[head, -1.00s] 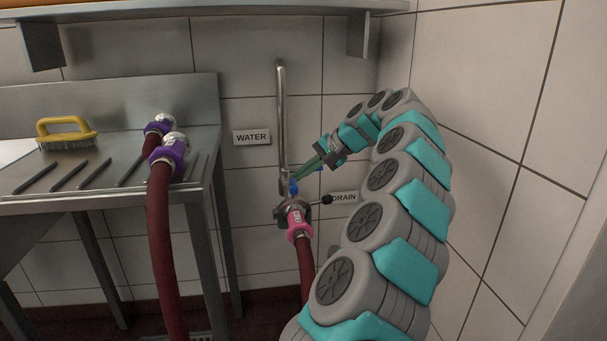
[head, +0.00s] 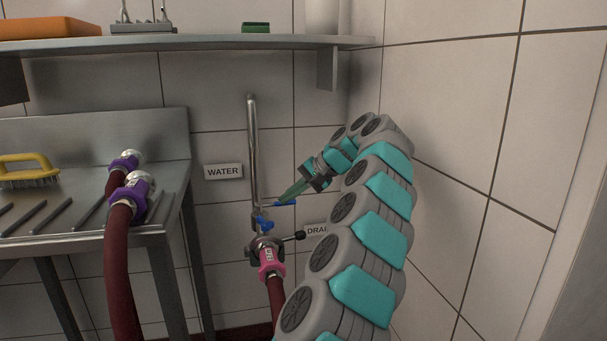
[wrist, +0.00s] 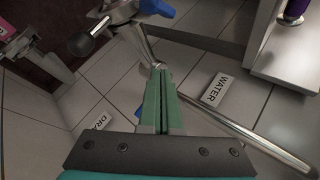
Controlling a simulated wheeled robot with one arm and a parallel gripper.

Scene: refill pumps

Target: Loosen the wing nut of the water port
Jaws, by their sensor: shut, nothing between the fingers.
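The water port (head: 265,243) is a metal clamp fitting at the foot of an upright pipe, with a black-knobbed lever. The blue wing nut (head: 264,222) sits just above it; it appears as a blue piece at the top of the wrist view (wrist: 157,8). My gripper (head: 281,202) has long green fingers, shut and empty, above and right of the wing nut and apart from it. In the wrist view the fingertips (wrist: 160,68) lie in front of the pipe.
A dark red hose with a pink collar (head: 271,262) hangs from the port. The black knob (head: 300,236) sticks out right. A steel bench (head: 170,175) with purple-collared hoses (head: 130,195) stands left. A shelf (head: 200,42) runs above; the tiled wall is close behind.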

